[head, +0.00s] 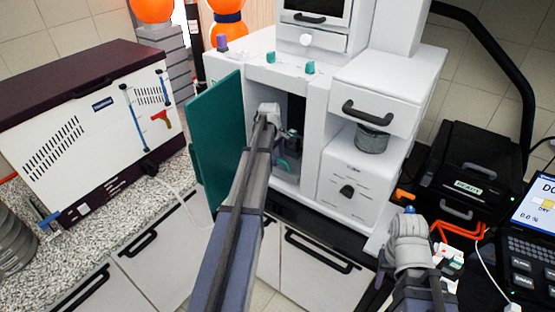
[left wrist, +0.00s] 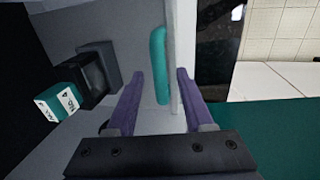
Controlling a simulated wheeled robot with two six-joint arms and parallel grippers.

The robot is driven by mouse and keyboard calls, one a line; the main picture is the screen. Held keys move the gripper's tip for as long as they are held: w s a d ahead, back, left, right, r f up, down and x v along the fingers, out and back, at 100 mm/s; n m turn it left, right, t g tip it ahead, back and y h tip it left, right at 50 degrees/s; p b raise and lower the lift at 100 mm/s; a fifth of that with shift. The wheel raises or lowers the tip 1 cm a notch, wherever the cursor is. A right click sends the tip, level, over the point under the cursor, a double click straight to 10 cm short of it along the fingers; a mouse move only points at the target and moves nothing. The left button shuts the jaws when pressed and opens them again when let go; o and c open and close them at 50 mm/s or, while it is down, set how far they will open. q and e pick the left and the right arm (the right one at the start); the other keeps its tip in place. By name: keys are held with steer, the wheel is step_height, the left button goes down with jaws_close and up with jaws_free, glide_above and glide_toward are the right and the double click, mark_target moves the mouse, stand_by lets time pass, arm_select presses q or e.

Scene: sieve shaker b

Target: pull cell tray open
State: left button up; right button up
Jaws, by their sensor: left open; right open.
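The cabinet (head: 312,110) has its teal door (head: 215,140) standing open, and the door also shows in the left wrist view (left wrist: 275,140). My left gripper (head: 287,148) reaches into the dark opening. In the left wrist view its purple fingers (left wrist: 160,78) are open, with a teal handle bar (left wrist: 159,50) and the pale plate edge beside it between them; contact cannot be told. A teal part also shows low in the opening in the head view (head: 283,165). I cannot tell which part is the cell tray; my arm hides much of it. My right gripper (head: 408,212) is away at the right.
A small block with a printed label (left wrist: 62,102) and a dark block (left wrist: 97,72) are left of the fingers. A white drawer with a black handle (head: 375,115) is right of the opening.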

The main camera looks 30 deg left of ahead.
arm_select(q)
jaws_close()
stand_by(0.3)
stand_by(1.1)
